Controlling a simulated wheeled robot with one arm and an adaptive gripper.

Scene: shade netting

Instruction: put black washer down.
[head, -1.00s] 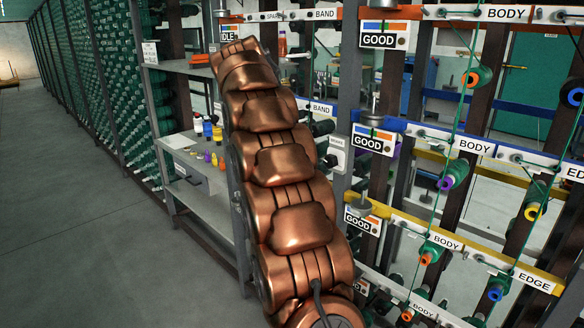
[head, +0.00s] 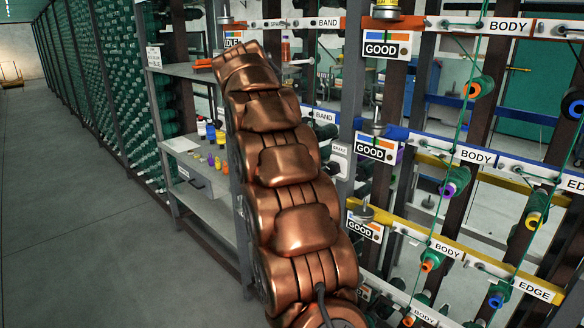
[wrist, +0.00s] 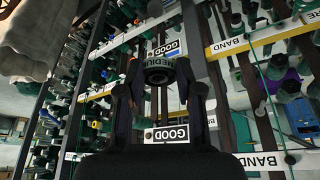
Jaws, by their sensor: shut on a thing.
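In the wrist view my gripper (wrist: 160,80) is shut on the black washer (wrist: 159,75). The washer is a short dark round piece with pale lettering that seems to read MEDIUM. It is held between the two dark fingers, in front of the rack with its GOOD signs. I cannot tell how far it is from the rack. In the head view my copper-coloured arm rises through the middle, and the gripper and washer do not show there.
A grey shelf unit (head: 205,207) with several small bottles and coloured pieces stands left of my arm. On the right is a rack with GOOD signs (head: 387,46), metal discs on stems (head: 376,127), label rails, green threads and spools (head: 480,88). The floor (head: 80,220) at left is clear.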

